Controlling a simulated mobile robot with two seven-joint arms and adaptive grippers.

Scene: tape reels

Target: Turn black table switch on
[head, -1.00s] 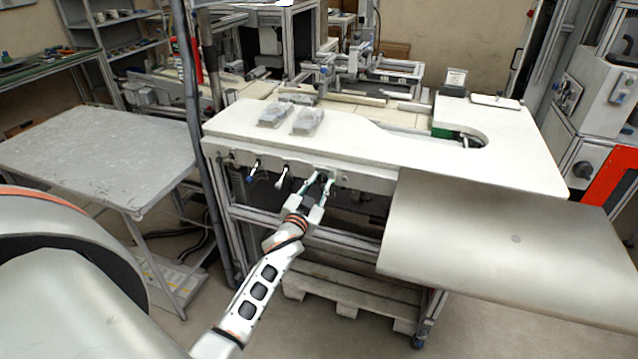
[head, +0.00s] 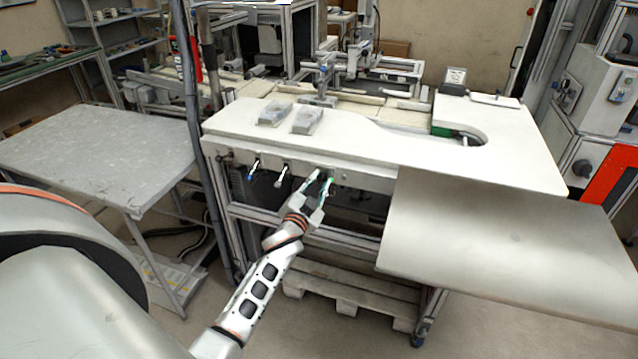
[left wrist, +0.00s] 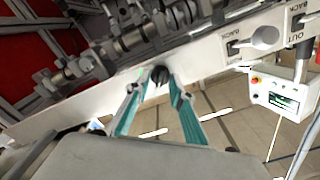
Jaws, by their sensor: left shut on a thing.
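The black table switch (left wrist: 159,75) is a small dark knob on the pale front rail of the white table (head: 390,158). In the left wrist view it sits between the green-lined fingertips of my left gripper (left wrist: 160,82). In the head view my left gripper (head: 321,177) reaches up to the table's front rail from below, and its fingers largely hide the switch. The gripper is shut on the switch. I cannot tell the switch's exact position. My right gripper is not in view.
Two grey pieces (head: 274,114) (head: 307,120) lie on the table. A bare metal sheet (head: 500,245) juts out at the right. A grey side table (head: 95,150) stands left.

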